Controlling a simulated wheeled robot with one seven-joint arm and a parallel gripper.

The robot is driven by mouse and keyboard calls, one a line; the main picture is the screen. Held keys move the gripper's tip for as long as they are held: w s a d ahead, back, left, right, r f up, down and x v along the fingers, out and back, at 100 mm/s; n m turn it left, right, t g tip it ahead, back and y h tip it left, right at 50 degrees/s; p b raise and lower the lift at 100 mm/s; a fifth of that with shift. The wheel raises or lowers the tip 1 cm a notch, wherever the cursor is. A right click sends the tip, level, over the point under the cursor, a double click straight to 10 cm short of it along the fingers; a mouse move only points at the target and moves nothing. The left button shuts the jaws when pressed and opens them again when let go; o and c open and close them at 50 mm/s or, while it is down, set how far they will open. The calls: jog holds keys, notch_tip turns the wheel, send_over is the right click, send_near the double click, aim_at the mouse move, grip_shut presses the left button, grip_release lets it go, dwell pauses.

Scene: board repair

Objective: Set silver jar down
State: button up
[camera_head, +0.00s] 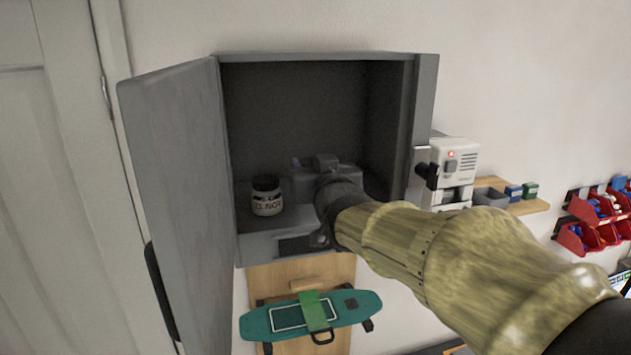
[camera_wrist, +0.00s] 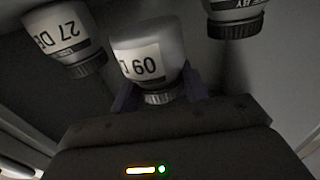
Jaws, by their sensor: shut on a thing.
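The silver jar (camera_wrist: 150,52) has a white label with dark print and shows between my fingers in the wrist view. My gripper (camera_wrist: 160,92) is shut on it near its ridged cap. In the head view my gripper (camera_head: 322,165) reaches inside the open grey cabinet (camera_head: 428,105). There the gripper hides the silver jar. I cannot tell whether the jar's base touches the cabinet floor.
A pale jar with a dark lid (camera_head: 267,196) stands on the cabinet floor, left of my gripper. In the wrist view a labelled jar (camera_wrist: 66,36) is at left and another (camera_wrist: 235,14) at upper right. The cabinet door (camera_head: 180,190) stands open at left.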

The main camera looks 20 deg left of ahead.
notch_tip(320, 180, down, 3)
jog(key=shift+a+f+p, duration=0.1)
jog(key=shift+f+p, duration=0.05)
jog(key=shift+p, duration=0.45)
jog(key=shift+s, duration=0.1)
jog(key=shift+f, duration=0.1)
jog(key=o, duration=1.1)
jog(key=shift+c, duration=0.2)
jog(key=shift+s+d, duration=0.1)
jog(key=shift+d, duration=0.1)
jog(key=shift+a, duration=0.1)
